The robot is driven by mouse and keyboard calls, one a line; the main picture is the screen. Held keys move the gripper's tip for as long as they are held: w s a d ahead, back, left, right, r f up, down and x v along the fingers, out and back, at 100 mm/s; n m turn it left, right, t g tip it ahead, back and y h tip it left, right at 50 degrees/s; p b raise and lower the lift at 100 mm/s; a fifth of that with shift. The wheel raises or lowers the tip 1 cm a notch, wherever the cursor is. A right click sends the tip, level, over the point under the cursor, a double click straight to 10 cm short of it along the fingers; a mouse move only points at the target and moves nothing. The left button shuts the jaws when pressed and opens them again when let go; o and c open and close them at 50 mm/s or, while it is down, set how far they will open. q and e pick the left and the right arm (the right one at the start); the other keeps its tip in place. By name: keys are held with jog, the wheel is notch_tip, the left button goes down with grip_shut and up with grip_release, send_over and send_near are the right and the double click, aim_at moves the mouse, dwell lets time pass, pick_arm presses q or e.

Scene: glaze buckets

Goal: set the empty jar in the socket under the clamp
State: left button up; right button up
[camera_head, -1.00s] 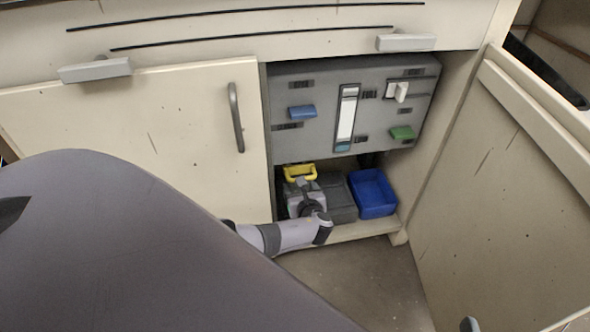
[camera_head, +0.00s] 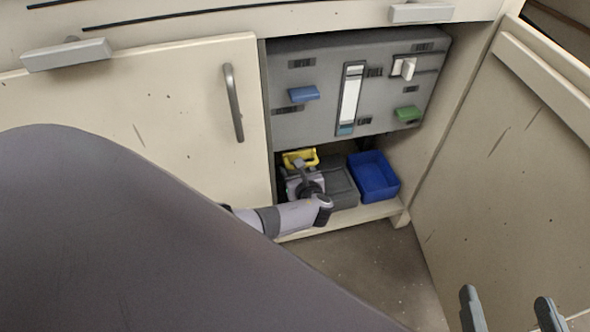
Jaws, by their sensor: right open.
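I cannot make out the empty jar, the socket or the clamp by shape. A yellow piece (camera_head: 300,158) shows low in the open cabinet, beneath a grey panel (camera_head: 330,130). My left arm reaches in from the left to this spot. Its hand end (camera_head: 304,183) is just below the yellow piece, and its fingers are not clear. A dark grey block (camera_head: 340,182) lies right of that hand. My right gripper (camera_head: 509,309) is at the bottom right edge, outside the cabinet. Its two fingers are wide apart with nothing between them.
A blue bin (camera_head: 373,178) stands open on the cabinet floor, right of the grey block. The panel carries a blue handle (camera_head: 304,94), a green handle (camera_head: 408,113), a white switch (camera_head: 404,67) and a tall gauge (camera_head: 350,98). The floor in front is clear.

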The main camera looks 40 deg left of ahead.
pick_arm(q)
jog(key=shift+f, duration=0.35)
jog(key=shift+f, duration=0.2)
jog(key=o, duration=1.2)
jog(key=shift+c, duration=0.2)
jog(key=shift+r, duration=0.15)
